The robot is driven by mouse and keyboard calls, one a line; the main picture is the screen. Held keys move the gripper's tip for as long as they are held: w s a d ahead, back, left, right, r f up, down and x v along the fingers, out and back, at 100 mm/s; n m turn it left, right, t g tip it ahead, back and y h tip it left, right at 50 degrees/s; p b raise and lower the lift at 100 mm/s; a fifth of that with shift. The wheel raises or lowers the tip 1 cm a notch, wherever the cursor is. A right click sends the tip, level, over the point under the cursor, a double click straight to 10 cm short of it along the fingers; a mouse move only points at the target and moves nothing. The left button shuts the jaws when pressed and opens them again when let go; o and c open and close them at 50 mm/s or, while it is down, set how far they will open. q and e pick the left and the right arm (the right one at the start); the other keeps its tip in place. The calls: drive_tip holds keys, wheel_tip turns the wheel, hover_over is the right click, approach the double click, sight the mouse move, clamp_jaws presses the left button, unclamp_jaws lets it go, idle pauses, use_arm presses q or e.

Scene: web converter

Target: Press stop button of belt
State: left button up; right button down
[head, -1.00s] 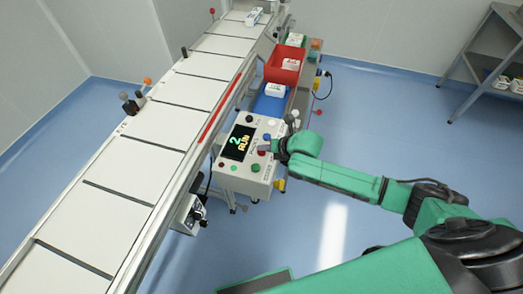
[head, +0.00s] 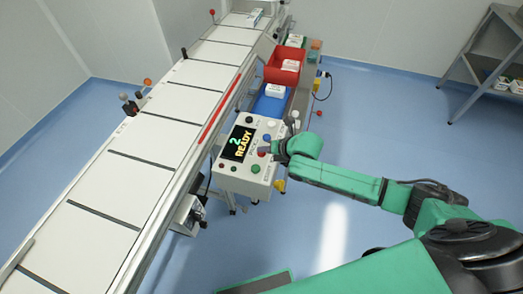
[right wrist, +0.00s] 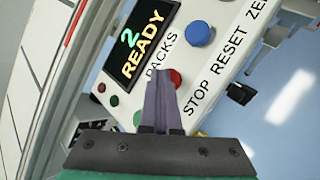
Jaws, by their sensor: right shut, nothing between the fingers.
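The control panel (head: 230,171) stands beside the conveyor belt (head: 124,148). Its screen (head: 239,143) reads "2 READY"; the same screen (right wrist: 140,45) shows in the right wrist view. The red button (right wrist: 176,77) sits by the printed word STOP, and the blue button (right wrist: 200,33) sits by RESET. My right gripper (right wrist: 163,88) is shut and empty, its fingertips right beside the red button and covering part of it; I cannot tell whether they touch it. In the head view my right gripper (head: 267,149) is over the panel's right side. My left gripper is not in view.
A green button (head: 256,168) is low on the panel, near the gripper. A red bin (head: 284,66) and a blue surface (head: 268,107) with a white pack (head: 275,91) lie behind the panel. A grey shelf (head: 481,68) stands at the right. The floor between is clear.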

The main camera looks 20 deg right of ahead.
sight(264, 154)
drive_tip(key=shift+r+p, duration=0.65)
drive_tip(key=shift+r, duration=0.2)
drive_tip(key=shift+r, duration=0.1)
wheel_tip(264, 154, up, 5)
drive_tip(key=p, duration=0.5)
